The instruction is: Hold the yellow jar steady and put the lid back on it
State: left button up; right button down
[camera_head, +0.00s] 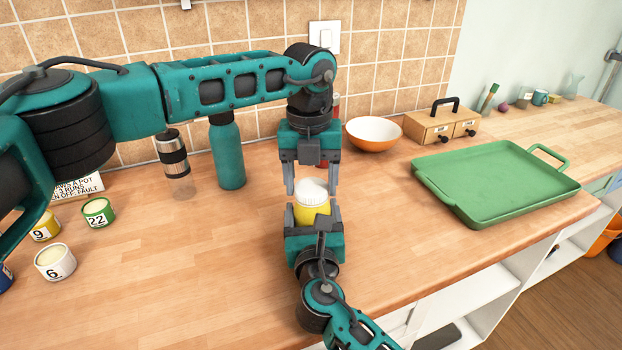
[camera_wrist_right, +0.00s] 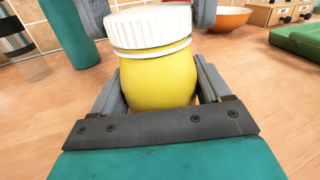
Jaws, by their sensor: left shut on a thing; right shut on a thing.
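The yellow jar (camera_head: 312,214) stands upright on the wooden counter near its front edge. My right gripper (camera_head: 314,212) is shut on the jar, one finger on each side, as the right wrist view (camera_wrist_right: 158,85) shows. The white ribbed lid (camera_head: 313,187) is at the jar's mouth, looking slightly tilted in the right wrist view (camera_wrist_right: 150,27). A thin white rim shows just under it. My left gripper (camera_head: 312,188) points down from above and is shut on the lid, its fingers at the lid's sides. Whether the lid is fully seated cannot be told.
A teal bottle (camera_head: 227,152) and a clear tumbler (camera_head: 174,160) stand behind to the left. An orange bowl (camera_head: 373,134), a wooden drawer box (camera_head: 441,124) and a green tray (camera_head: 497,180) are to the right. Numbered tins (camera_head: 55,262) stand at left. The counter's front left is clear.

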pick_arm(q)
jog(key=m, duration=0.7)
pick_arm(e)
jog(key=shift+f, duration=0.2)
pick_arm(q)
jog(key=m, duration=0.3)
jog(key=shift+m, duration=0.4)
jog(key=m, duration=0.3)
jog(key=shift+m, duration=0.3)
jog(key=o, duration=1.2)
jog(key=shift+o, duration=0.2)
notch_tip(320, 180, up, 12)
jog(key=shift+s+a, duration=0.15)
jog(key=shift+s, duration=0.05)
